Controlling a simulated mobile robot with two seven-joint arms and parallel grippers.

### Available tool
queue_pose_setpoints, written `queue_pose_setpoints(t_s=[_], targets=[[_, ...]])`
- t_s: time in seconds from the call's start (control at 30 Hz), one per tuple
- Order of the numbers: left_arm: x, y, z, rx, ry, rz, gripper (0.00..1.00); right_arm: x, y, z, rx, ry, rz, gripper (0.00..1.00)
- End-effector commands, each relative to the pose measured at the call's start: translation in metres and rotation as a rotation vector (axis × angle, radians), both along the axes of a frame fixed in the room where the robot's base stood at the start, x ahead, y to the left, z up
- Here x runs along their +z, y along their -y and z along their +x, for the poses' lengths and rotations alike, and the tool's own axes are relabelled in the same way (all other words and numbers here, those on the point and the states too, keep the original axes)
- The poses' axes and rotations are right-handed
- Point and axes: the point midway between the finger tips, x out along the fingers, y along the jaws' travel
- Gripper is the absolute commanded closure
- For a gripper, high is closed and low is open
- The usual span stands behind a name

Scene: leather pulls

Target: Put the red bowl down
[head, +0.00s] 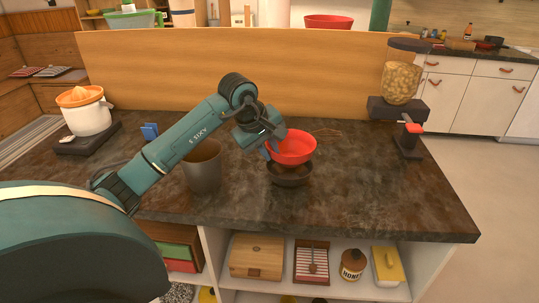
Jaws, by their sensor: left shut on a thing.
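The red bowl (293,147) is upright in the middle of the dark counter area in the head view. My left gripper (271,148) is shut on its left rim, with the arm reaching in from the left. A dark bowl (290,174) stands on the counter directly below the red bowl. The red bowl overlaps the dark bowl's far rim in the picture, and I cannot tell whether they touch. The fingertips are small and partly hidden. My right gripper is not in view.
A grey-brown bin (203,168) stands left of the bowls. A white juicer (84,110) is at the far left and a jar dispenser (402,80) at the right. A wooden panel (180,60) closes off the back. The dark counter (390,200) is clear at the front right.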

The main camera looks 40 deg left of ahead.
Motion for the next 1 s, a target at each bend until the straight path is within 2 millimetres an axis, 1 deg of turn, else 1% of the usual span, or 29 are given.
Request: queue_pose_setpoints(t_s=[0.07,0.17,0.4,0.67,0.8,0.9,0.93,1.0], targets=[[-0.011,0.0,0.0,0.0,-0.001,-0.002,1.0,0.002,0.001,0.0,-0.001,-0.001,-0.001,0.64],[-0.017,0.0,0.0,0.0,0.003,-0.001,1.0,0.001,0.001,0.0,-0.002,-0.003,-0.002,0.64],[-0.018,0.0,0.001,0.001,0.004,0.001,1.0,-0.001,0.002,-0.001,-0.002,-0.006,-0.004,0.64],[-0.026,0.0,0.0,0.001,0.003,0.001,1.0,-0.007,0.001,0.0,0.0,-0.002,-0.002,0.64],[-0.03,-0.001,0.0,0.002,0.004,0.001,1.0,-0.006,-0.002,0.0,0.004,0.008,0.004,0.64],[-0.029,0.0,0.0,0.001,0.003,0.0,1.0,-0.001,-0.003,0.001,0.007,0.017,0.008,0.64],[-0.03,0.0,0.0,0.001,0.001,0.0,0.84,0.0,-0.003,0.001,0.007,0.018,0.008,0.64],[-0.03,0.0,0.0,0.0,0.001,0.0,0.78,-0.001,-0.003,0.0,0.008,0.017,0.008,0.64]])
